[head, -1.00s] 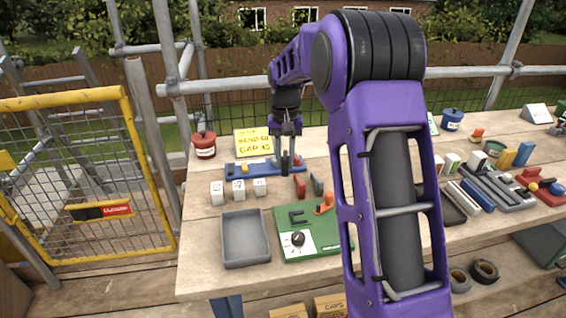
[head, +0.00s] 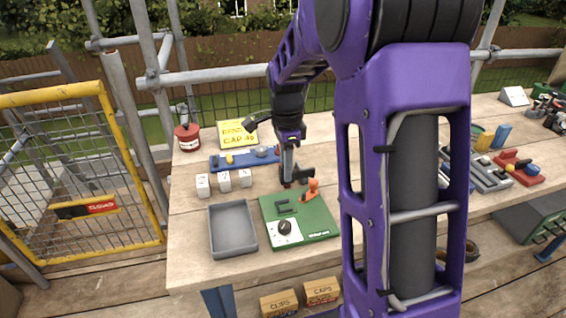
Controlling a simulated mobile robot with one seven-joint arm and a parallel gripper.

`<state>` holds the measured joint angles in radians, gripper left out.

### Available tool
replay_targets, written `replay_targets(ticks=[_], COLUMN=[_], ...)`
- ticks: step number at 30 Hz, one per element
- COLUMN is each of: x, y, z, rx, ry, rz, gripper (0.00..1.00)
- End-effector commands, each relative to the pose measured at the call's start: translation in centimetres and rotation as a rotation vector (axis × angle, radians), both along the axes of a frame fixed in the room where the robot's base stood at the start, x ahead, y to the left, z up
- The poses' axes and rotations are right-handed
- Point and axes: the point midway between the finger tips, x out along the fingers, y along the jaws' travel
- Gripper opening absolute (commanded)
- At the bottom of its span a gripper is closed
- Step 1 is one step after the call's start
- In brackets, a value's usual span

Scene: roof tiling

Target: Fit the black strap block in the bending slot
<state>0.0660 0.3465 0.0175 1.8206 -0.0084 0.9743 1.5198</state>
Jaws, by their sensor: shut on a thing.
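The green board (head: 318,224) lies on the table, with a black bracket-shaped slot piece (head: 284,205) on it. I take this to be the bending slot. An orange lever (head: 311,189) stands at the board's back edge, and a black knob (head: 284,227) sits on a white dial at its front left. My gripper (head: 291,180) points down just behind the board. It is shut on a small dark block, apparently the black strap block (head: 303,178), which is partly lost against the dark fingers.
A grey tray (head: 232,254) lies left of the board. Several white numbered cubes (head: 224,181) and a blue rack (head: 222,164) stand behind it. A yellow note (head: 237,133) and red pot (head: 188,138) are farther back. My arm hides the table's middle right.

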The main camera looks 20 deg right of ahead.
Motion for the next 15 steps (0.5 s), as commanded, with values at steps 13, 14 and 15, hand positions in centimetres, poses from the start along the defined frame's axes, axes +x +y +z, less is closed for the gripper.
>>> replay_targets(ticks=[13, 14, 15], x=[0.0, -0.1, -0.1], y=[0.0, 0.0, 0.0], z=[-2.2, -2.5, -2.8], rx=[0.000, 0.000, 0.000], ry=[0.000, 0.000, 0.000], rz=[-0.007, -0.007, -0.007], gripper=[0.00, 0.00, 0.00])
